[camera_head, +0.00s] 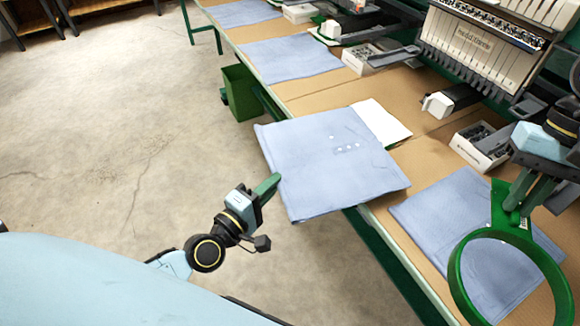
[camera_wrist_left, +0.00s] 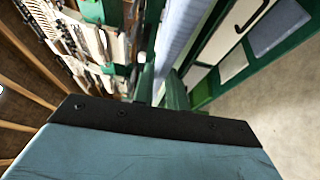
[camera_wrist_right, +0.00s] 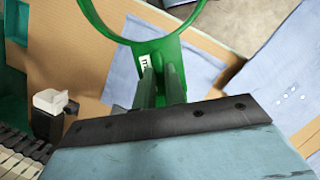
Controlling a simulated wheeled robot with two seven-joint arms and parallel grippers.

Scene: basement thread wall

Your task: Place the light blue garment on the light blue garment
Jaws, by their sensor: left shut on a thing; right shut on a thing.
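A light blue garment (camera_head: 325,165) with small white marks hangs partly over the table's front edge; my left gripper (camera_head: 272,186) is shut on its near left side. The garment edge shows between the fingers in the left wrist view (camera_wrist_left: 178,35). A second light blue garment (camera_head: 435,210) lies flat on the table at the right. My right gripper (camera_head: 515,195) is shut on the tab of a green hoop (camera_head: 455,275), whose ring is in front of that second garment. The hoop's tab also shows in the right wrist view (camera_wrist_right: 160,50).
More light blue garments lie farther along the table, one in the middle (camera_head: 290,58) and one at the far end (camera_head: 240,12). A white sheet (camera_head: 382,122) lies beside the held garment. White parts boxes (camera_head: 480,150) and embroidery machines (camera_head: 480,40) line the back. A green bin (camera_head: 240,92) stands by the table.

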